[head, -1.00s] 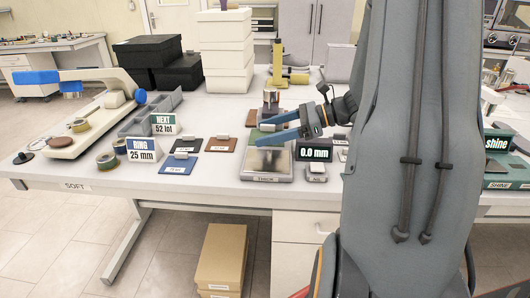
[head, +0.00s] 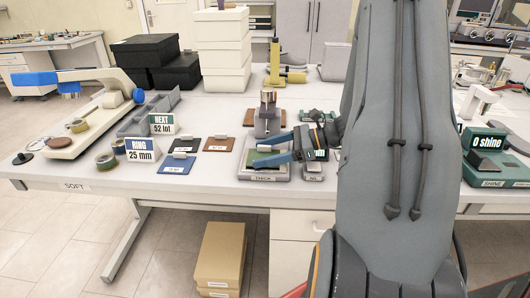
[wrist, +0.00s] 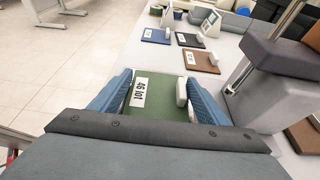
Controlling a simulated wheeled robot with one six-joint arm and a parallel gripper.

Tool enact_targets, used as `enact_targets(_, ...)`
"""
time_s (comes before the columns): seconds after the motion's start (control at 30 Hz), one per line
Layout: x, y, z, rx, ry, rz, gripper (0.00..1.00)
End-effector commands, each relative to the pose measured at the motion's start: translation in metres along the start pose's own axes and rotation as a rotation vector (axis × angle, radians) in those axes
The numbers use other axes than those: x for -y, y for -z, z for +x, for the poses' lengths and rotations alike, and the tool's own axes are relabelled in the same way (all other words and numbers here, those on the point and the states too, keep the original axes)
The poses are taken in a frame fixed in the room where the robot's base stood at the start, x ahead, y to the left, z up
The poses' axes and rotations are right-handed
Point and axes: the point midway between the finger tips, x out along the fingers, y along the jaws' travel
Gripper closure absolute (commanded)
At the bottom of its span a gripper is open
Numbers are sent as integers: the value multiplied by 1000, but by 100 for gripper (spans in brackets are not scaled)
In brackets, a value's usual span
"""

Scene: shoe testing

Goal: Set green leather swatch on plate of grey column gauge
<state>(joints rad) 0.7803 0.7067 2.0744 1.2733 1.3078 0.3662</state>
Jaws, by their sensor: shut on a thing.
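The green leather swatch (wrist: 158,112) lies between my gripper's two blue fingers (wrist: 160,80) in the wrist view, with a "46 lot" label and a pale block at its right side. In the head view my gripper (head: 256,156) is low over the plate (head: 247,177) of the grey column gauge (head: 262,126), marked THICK. A strip of green shows between the fingers there. The swatch is over the plate; I cannot tell if it touches it. The gauge's dark head (wrist: 272,55) and grey body stand right of the gripper in the wrist view.
Blue (head: 178,164), brown (head: 218,144) and black (head: 185,145) swatches lie left of the gauge. The RING sign (head: 141,150) and NEXT sign (head: 163,124) stand farther left. The green shine gauge (head: 488,165) is at the right. Bare table lies along the left front edge.

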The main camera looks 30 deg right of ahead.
Motion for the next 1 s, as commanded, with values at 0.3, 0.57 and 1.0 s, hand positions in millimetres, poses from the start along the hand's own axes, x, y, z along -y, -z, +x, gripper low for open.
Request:
enact_targets(0.3, 0, 2, 1, 0, 0, 1, 12)
enact_targets(0.57, 0, -3, -1, 0, 0, 0, 12)
enact_targets(1.0, 1, 1, -81, -1, 4, 0, 12)
